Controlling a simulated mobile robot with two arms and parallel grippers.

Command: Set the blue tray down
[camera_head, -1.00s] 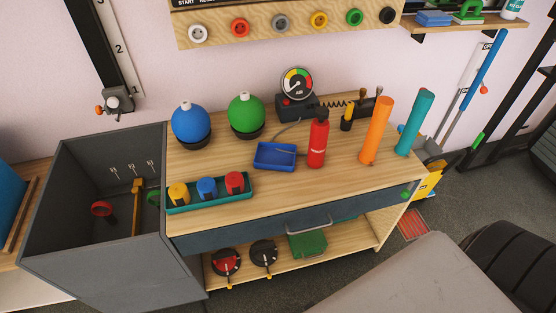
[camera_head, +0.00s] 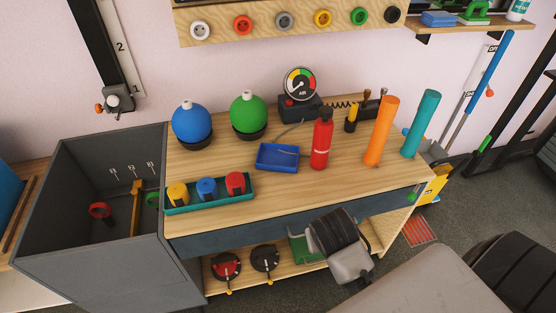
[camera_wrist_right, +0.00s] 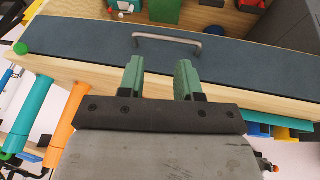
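The blue tray (camera_head: 277,158) lies flat on the wooden bench top, left of the red extinguisher-shaped bottle. No gripper touches it. In the right wrist view my right gripper (camera_wrist_right: 160,78) has two green fingers spread apart with nothing between them. They point toward the dark drawer front (camera_wrist_right: 100,45) and its grey handle (camera_wrist_right: 167,41). In the head view part of my right arm (camera_head: 338,238) shows in front of the drawer, and its fingertips are hidden. My left gripper is not in view.
The red bottle (camera_head: 321,140), orange cylinder (camera_head: 382,132) and teal cylinder (camera_head: 419,125) stand right of the tray. A teal rack (camera_head: 215,202) with three caps is left. Blue and green balls (camera_head: 191,122) stand behind. Bare wood lies in front of the tray.

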